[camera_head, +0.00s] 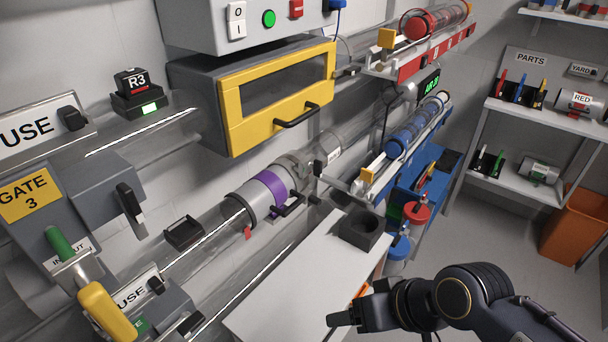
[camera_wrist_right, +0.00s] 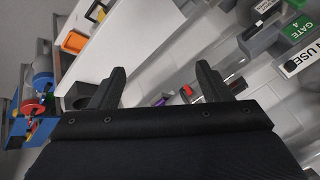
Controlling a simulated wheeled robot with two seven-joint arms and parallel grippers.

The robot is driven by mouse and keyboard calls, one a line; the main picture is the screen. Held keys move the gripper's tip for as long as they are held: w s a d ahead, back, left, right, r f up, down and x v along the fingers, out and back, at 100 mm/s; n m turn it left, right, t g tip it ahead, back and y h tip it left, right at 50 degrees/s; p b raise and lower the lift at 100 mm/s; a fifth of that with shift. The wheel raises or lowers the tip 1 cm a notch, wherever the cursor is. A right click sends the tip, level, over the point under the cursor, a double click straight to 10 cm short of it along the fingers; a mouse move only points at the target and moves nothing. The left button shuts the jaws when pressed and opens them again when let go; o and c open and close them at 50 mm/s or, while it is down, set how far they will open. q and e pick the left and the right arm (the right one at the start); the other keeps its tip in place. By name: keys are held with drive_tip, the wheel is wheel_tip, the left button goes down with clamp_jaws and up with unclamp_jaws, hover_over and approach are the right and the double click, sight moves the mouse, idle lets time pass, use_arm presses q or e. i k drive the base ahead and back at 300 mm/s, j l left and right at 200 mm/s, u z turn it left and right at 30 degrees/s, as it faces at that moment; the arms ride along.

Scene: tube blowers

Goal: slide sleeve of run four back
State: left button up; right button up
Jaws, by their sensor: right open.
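A grey sleeve with a purple band (camera_head: 265,193) sits around a clear tube, with a dark handle (camera_head: 291,206) on its near side and a small red tab (camera_head: 248,232) below. No run number is readable on the sleeve. In the right wrist view, a bit of purple (camera_wrist_right: 161,101) and a red piece (camera_wrist_right: 187,91) show between the fingers. My right gripper (camera_head: 347,307) is over the white bench, apart from the sleeve and to its lower right. Its two fingers (camera_wrist_right: 160,84) are spread with nothing between them. My left gripper is out of view.
The white bench (camera_head: 285,285) holds a dark square block with a round hole (camera_head: 361,230). A yellow-framed cabinet (camera_head: 280,98) hangs above the sleeve. Gate 3 (camera_head: 29,196) is at the left; a GATE 4 label (camera_wrist_right: 300,29) shows in the wrist view. Blue and red tube racks stand behind.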

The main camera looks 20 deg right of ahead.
sight(295, 162)
drive_tip(key=l+u, duration=0.45)
drive_tip(key=k+l+u, duration=0.1)
drive_tip(key=l+u, duration=0.3)
drive_tip(key=j, duration=0.1)
